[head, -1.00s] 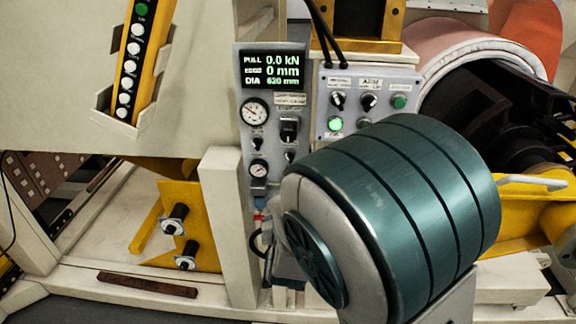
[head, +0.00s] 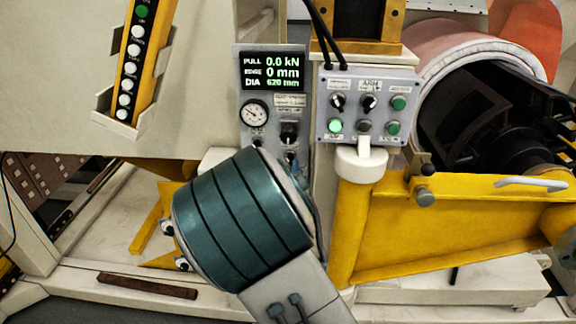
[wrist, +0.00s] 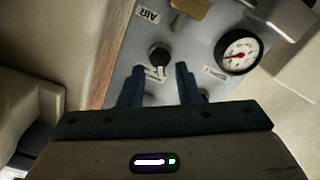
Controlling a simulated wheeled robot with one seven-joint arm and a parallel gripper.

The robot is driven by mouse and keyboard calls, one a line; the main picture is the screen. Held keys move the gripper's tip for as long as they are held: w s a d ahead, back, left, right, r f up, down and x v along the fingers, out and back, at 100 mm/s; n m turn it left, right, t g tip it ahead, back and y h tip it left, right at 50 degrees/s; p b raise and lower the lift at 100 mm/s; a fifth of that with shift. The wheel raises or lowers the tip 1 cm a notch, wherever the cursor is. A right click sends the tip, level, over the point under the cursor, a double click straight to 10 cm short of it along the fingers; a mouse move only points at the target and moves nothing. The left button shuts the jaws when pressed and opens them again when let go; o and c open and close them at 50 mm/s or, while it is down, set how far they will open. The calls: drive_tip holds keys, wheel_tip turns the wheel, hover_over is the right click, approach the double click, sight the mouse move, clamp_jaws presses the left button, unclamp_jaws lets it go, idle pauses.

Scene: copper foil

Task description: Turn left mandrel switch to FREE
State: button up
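In the wrist view, my gripper (wrist: 158,75) is open, with its two dark teal fingers apart and nothing between them. A black rotary knob (wrist: 160,55) on the grey panel shows beyond the fingertips, roughly between them. The small label under it is too blurred to read, so I cannot tell whether it is the mandrel switch.
A pressure gauge (wrist: 238,52) sits right of the knob in the wrist view, and a brass-coloured part (wrist: 190,10) is above. A beige post (wrist: 30,105) is at left. A yellow arm structure (head: 450,225) stands right of my arm in the head view.

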drive_tip(key=shift+w, duration=1.1)
clamp_jaws()
